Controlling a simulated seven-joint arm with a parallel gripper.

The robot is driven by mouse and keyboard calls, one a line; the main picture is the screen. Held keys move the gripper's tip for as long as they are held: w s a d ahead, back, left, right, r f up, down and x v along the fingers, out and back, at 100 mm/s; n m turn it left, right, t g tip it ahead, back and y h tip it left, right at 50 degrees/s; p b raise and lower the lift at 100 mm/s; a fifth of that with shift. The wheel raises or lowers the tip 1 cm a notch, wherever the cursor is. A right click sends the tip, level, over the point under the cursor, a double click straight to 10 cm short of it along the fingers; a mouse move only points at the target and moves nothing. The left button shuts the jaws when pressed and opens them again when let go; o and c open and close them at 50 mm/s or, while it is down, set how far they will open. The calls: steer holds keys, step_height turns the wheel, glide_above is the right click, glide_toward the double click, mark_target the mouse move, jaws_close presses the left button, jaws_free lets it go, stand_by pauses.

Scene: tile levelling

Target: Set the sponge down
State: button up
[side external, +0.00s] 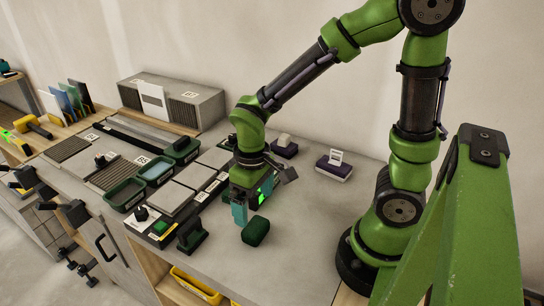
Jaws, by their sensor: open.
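A dark green sponge (256,231) lies on the grey worktop, near its front edge and to the right of the tiles. My gripper (241,214) points down with its teal fingers just left of the sponge in the picture. The gripper is open; the near finger hides the gap between the jaws. I cannot tell whether a finger touches the sponge.
Grey tiles (170,196) lie left of the gripper, with a dark green block-like tool (192,236) in front. Green trays (125,194) stand farther left. Purple-based holders (334,168) stand behind at right. The worktop between sponge and arm base is clear.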

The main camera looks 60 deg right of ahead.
steer(key=s+d+r+m+t+y, duration=0.1)
steer(key=r+m+t, duration=0.1)
steer(key=r, duration=0.5)
steer(key=s+d+r+m+t+y, duration=0.1)
steer(key=s+r+m+t, duration=0.1)
steer(key=r+t, duration=0.3)
step_height(320, 180, up, 3)
steer(key=shift+s+r, duration=0.1)
steer(key=shift+s, duration=0.1)
